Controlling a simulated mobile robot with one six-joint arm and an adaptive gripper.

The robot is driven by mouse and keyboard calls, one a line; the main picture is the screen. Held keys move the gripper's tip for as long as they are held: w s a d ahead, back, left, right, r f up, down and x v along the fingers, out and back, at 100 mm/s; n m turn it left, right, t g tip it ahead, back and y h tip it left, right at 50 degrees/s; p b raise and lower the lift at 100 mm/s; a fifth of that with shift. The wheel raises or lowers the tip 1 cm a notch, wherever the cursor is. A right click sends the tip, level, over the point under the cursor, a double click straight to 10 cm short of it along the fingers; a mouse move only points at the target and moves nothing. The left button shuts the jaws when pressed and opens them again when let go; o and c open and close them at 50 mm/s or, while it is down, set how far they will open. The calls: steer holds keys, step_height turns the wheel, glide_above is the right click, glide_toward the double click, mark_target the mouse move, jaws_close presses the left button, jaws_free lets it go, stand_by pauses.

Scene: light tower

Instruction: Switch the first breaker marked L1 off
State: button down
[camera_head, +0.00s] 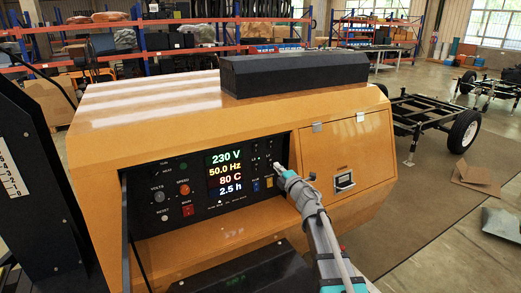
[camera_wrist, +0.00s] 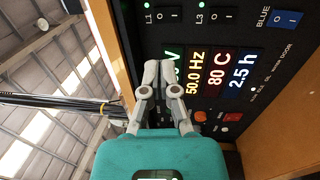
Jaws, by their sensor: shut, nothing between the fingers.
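The breaker marked L1 (camera_wrist: 167,14) is a dark switch with O and I marks at the top of the wrist view. A small green lamp is lit beside its label. My gripper (camera_wrist: 158,68) has its grey fingers together and empty, pointing at the panel. In the wrist picture its tips lie below the L1 breaker, overlapping the start of the voltage readout. I cannot tell whether they touch the panel. In the head view my gripper (camera_head: 278,168) is in front of the right part of the black control panel (camera_head: 150,182); the labels there are too small to read.
The breaker marked L3 (camera_wrist: 222,14) is right of L1 in the wrist view, also with a green lamp. A blue switch (camera_wrist: 287,18) is further right. The display (camera_head: 226,172) reads 230 V. An orange door (camera_head: 350,160) with a latch is right of the panel.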

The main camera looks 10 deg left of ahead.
mark_target(257, 145)
steer(key=shift+w, duration=0.1)
steer(key=p+x, duration=0.1)
steer(key=x, duration=1.3)
steer(key=shift+p, duration=0.35)
steer(key=shift+w+a+r, duration=0.1)
steer(key=shift+w+r, duration=0.05)
steer(key=shift+s, duration=0.2)
